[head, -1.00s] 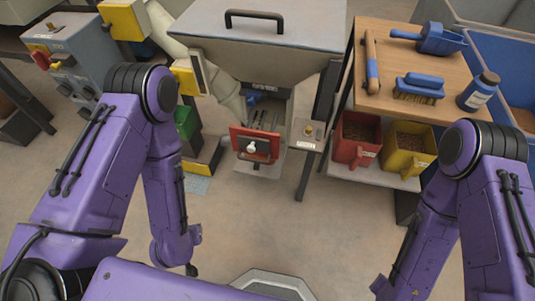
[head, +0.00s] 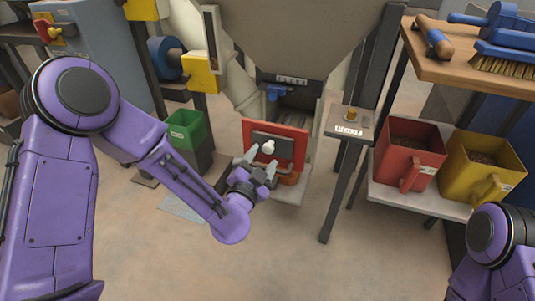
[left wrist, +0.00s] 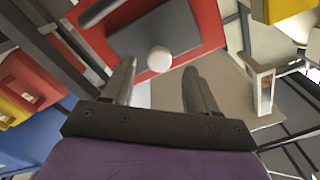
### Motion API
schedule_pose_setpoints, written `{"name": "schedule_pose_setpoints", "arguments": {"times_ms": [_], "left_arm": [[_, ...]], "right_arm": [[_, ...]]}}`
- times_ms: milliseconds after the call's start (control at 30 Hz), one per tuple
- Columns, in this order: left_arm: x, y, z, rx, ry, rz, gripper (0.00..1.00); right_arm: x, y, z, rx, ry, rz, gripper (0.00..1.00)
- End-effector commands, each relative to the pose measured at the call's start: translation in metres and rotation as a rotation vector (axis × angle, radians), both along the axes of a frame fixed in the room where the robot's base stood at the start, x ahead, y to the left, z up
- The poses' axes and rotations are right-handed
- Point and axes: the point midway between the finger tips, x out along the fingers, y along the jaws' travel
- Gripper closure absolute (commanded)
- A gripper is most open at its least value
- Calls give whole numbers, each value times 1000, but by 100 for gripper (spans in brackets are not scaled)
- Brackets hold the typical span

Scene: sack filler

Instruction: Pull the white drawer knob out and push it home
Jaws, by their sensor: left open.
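The white drawer knob (head: 268,146) sits on a dark panel in the red drawer front (head: 253,130), low under the grey hopper. My left gripper (head: 262,160) is open just in front of and below the knob. In the left wrist view the white knob (left wrist: 159,58) lies just beyond the fingertips of my open left gripper (left wrist: 157,75), between their lines, and appears apart from them. The red drawer front (left wrist: 207,20) fills the top of that view. Part of the drawer is hidden behind my gripper in the head view. My right gripper is out of view.
A small stand with a brass-coloured button (head: 351,115) is right of the drawer. Red (head: 412,145) and yellow (head: 484,165) bins stand on a shelf further right. A green bin (head: 188,130) is to the left.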

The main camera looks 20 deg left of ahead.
Motion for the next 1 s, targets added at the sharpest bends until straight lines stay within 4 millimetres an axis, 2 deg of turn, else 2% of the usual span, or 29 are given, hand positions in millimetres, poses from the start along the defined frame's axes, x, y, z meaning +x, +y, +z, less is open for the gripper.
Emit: {"name": "schedule_pose_setpoints", "arguments": {"times_ms": [100,233,567,667,700,767,900,1000], "left_arm": [[25,0,-2,-4,0,4,41],[42,-1,-2,-3,0,1,41],[49,-2,-1,-1,3,0,41],[49,-2,-1,-1,3,0,71],[49,-2,-1,-1,3,0,84],[49,-2,-1,-1,3,0,100],[48,-4,-1,0,3,-4,100],[40,-17,0,2,4,-30,100]], "right_arm": [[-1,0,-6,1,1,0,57],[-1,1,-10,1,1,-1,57],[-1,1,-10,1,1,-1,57],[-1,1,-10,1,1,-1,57],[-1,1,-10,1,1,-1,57],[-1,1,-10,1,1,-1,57],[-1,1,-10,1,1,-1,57],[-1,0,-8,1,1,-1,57]]}}
